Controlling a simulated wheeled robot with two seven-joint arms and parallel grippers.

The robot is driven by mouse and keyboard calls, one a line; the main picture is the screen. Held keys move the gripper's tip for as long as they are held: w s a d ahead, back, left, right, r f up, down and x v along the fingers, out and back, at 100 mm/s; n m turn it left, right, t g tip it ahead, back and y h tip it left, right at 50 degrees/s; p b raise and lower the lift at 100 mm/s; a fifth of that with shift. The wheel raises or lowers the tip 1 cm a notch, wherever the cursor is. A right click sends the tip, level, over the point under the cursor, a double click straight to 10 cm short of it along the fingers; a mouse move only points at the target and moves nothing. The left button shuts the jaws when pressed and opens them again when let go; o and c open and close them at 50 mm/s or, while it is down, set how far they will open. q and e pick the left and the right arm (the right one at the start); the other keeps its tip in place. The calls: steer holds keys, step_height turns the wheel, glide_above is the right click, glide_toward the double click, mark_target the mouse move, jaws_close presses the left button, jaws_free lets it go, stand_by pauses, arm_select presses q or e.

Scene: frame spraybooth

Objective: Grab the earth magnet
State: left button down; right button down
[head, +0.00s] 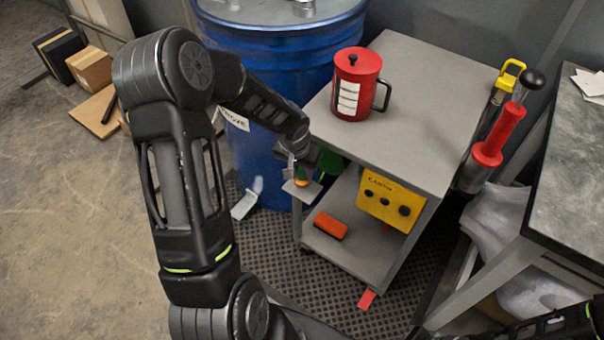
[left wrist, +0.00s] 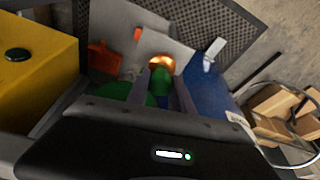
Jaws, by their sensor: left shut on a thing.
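The earth magnet, a small green-bodied piece with a copper-orange end, is held between the fingers of my left gripper (head: 301,177), beside the left edge of the grey cart. In the left wrist view the magnet's copper end (left wrist: 161,64) shows beyond the fingertips and its green body (left wrist: 160,83) sits between the two fingers. My left gripper is shut on it. A yellow box marked EARTH (head: 391,200) hangs at the cart's front. A larger green thing (head: 330,161), perhaps a cable, shows beside the gripper, partly hidden. My right gripper is out of view.
The grey cart (head: 425,110) carries a red lidded can (head: 357,85) on top and an orange block (head: 330,226) on its lower shelf. A blue drum (head: 265,65) stands close left of it. A dark bench (head: 575,190) is at right; open floor lies at left.

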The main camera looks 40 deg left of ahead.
arm_select(q)
step_height(320, 180, up, 7)
steer(key=shift+r+p, duration=0.2)
steer(key=shift+p, duration=0.15)
stand_by(0.4)
